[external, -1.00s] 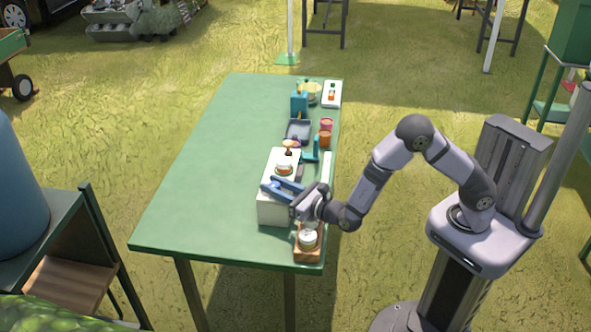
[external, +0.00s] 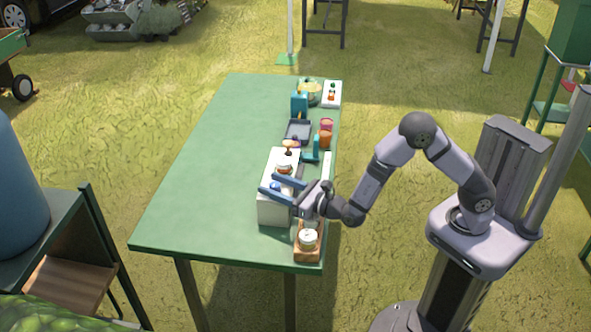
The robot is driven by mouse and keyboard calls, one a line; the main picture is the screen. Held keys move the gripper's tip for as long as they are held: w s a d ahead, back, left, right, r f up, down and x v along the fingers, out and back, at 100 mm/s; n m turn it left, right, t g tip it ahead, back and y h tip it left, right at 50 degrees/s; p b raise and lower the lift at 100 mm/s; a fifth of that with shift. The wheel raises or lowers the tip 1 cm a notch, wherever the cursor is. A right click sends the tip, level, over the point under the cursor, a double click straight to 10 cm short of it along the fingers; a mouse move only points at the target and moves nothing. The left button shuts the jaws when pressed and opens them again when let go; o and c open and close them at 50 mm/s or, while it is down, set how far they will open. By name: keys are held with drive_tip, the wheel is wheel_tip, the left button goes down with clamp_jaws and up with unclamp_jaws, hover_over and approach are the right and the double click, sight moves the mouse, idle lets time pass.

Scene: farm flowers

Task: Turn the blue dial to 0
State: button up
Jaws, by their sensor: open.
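A white box (external: 270,212) stands on the near right part of the green table (external: 190,180). A small blue dial (external: 276,186) shows on its top. My gripper (external: 268,184) reaches over the box from the right. Its two blue-grey fingers are spread apart, one on each side of the dial, and I see no contact. The dial's markings and pointer are too small to read. A red-and-white round knob (external: 284,168) sits farther back on the same box.
A wooden tray with a white round item (external: 308,239) lies close in front of my gripper. Behind the box are a dark tray (external: 298,131), orange and red cups (external: 325,139) and a blue container (external: 299,104). The table's left side is clear.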

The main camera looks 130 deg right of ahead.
drive_tip(key=b+v, duration=0.1)
drive_tip(key=v, duration=0.6)
idle(0.3)
drive_tip(key=shift+s+a, duration=0.15)
